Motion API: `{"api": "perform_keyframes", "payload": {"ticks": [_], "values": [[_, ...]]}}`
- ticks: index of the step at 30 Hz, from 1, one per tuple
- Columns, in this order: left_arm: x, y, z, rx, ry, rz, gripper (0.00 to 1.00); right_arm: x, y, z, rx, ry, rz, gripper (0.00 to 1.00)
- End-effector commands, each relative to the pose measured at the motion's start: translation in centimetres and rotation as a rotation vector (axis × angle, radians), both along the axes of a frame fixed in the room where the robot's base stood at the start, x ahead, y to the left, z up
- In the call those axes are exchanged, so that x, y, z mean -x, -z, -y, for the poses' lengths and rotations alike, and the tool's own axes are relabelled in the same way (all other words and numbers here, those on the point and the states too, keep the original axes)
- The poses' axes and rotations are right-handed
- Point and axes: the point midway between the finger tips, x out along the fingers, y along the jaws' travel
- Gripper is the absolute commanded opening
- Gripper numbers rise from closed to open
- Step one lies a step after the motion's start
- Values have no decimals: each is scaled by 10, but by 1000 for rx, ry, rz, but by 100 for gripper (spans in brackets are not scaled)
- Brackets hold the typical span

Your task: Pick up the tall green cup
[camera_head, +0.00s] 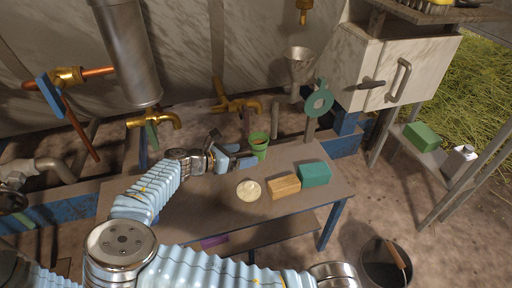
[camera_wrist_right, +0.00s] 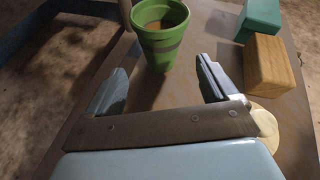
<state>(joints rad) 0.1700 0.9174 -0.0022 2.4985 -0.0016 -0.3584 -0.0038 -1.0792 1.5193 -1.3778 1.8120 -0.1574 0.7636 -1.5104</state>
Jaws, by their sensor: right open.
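The tall green cup (camera_head: 259,151) stands upright near the back edge of the small brown table (camera_head: 218,207). In the right wrist view the green cup (camera_wrist_right: 161,45) has a grey band and something brown inside. My right gripper (camera_head: 241,155) is open and points at the cup from its left in the head view. In the wrist view its two fingers (camera_wrist_right: 161,70) are spread on the near side of the cup, with nothing held between them. The cup appears just beyond the fingertips. My left gripper is not in view.
A cream disc (camera_head: 249,190), a wooden block (camera_head: 283,186) and a teal block (camera_head: 314,174) lie on the table in front and right of the cup. Brass taps (camera_head: 154,120) and a teal ring (camera_head: 319,101) are behind. A dark bucket (camera_head: 383,270) stands on the floor.

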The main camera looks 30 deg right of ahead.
Motion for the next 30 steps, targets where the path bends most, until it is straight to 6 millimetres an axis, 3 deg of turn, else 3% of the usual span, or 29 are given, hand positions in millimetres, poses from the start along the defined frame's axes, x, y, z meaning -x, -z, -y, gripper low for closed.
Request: {"api": "perform_keyframes", "payload": {"ticks": [9, 18, 30], "values": [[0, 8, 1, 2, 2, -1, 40, -1, 11, 46, 1, 0, 0, 86], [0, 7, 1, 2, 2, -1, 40, -2, 11, 50, -1, -2, 2, 85], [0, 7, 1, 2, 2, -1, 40, -2, 11, 50, -1, -2, 2, 24]]}}
